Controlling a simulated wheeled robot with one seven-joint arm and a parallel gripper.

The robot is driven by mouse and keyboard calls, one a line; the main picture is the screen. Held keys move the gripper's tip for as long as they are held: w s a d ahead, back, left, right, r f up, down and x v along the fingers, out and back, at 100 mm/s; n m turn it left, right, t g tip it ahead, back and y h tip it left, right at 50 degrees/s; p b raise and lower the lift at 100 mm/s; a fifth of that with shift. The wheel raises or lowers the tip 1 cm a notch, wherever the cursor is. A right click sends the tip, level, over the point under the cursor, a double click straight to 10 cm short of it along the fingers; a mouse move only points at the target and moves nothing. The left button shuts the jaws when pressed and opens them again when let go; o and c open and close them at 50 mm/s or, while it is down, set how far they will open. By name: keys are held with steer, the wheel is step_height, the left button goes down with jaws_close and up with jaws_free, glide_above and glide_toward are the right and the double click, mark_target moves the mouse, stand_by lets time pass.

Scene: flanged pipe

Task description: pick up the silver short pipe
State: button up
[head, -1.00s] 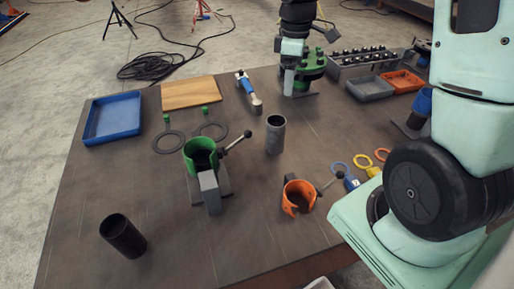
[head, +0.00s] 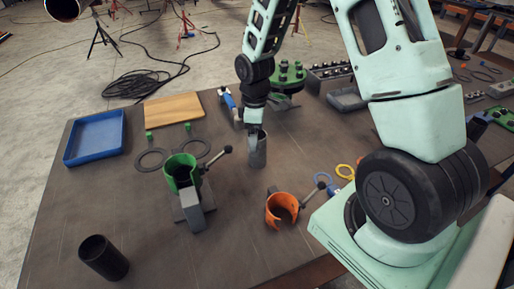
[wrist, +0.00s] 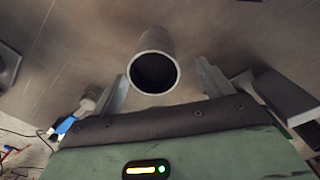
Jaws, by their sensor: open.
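The silver short pipe (head: 257,152) stands upright on the dark table, right of the green clamp. In the wrist view its round open end (wrist: 154,73) faces the camera, between and a little beyond the two fingers. My gripper (head: 257,133) is over the top of the pipe in the head view and hides part of its upper end. The gripper (wrist: 160,88) is open in the wrist view, with a finger on each side of the pipe and gaps showing. I cannot tell how far down the fingers reach beside it.
A green clamp (head: 181,172) with a lever and an orange clamp (head: 281,209) stand nearby. A black pipe (head: 103,258) stands at the front left. A blue tray (head: 94,137), wooden board (head: 174,110) and grey rings (head: 152,160) lie at the back left. The table between the clamps is clear.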

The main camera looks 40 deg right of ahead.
steer(key=shift+w+d+f+p, duration=0.1)
steer(key=shift+f+p, duration=0.15)
steer(key=shift+f, duration=0.65)
steer(key=shift+s+d+f+p, duration=0.15)
steer(key=shift+f+p, duration=0.15)
steer(key=shift+f, duration=0.55)
steer(key=shift+w+d+f+p, duration=0.15)
steer(key=shift+f+p, duration=0.1)
steer(key=shift+f, duration=0.65)
steer(key=c, duration=1.3)
